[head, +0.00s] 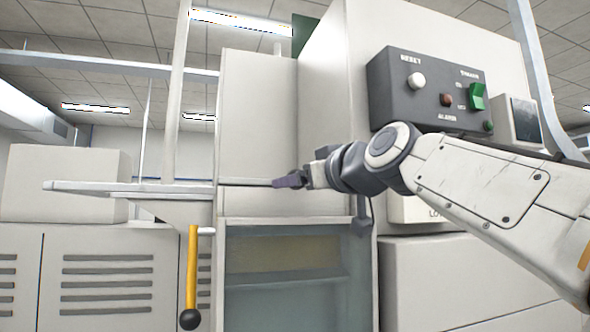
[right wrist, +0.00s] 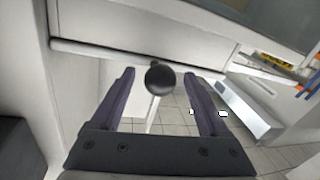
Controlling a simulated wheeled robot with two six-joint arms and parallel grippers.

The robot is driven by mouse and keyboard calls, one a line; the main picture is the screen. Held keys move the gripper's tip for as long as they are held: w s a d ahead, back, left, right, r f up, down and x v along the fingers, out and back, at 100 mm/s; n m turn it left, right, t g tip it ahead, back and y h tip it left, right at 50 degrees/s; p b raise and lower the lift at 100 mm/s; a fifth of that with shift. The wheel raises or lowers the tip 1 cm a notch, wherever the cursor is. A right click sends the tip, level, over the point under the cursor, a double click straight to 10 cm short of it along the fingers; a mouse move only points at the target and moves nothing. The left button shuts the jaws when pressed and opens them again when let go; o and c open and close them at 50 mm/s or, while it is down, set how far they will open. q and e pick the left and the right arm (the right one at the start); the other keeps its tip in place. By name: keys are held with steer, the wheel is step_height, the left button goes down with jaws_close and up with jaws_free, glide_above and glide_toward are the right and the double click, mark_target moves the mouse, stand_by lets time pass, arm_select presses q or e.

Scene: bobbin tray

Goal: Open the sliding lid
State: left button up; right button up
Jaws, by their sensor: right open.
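My right gripper (head: 290,181) reaches in from the right in the head view, in front of the pale cabinet near the seam between its upper and lower front panels. In the right wrist view its two purple-grey fingers (right wrist: 160,78) are spread apart. A round black knob (right wrist: 160,77) shows in the gap between the fingertips; I cannot tell whether it lies between them or beyond them. No finger visibly touches it. The pale front panel (head: 257,120) stands above the seam; I cannot tell for sure which panel is the sliding lid. My left gripper is not in view.
A dark control box (head: 430,90) with buttons and a green switch is at upper right. A yellow lever (head: 192,265) with a black ball end hangs at lower left. A translucent window (head: 285,290) is below the gripper. A pale shelf (head: 130,188) sticks out left.

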steer(key=shift+w+a, duration=0.3)
steer(key=shift+w, duration=0.2)
jaws_close()
stand_by(1.2)
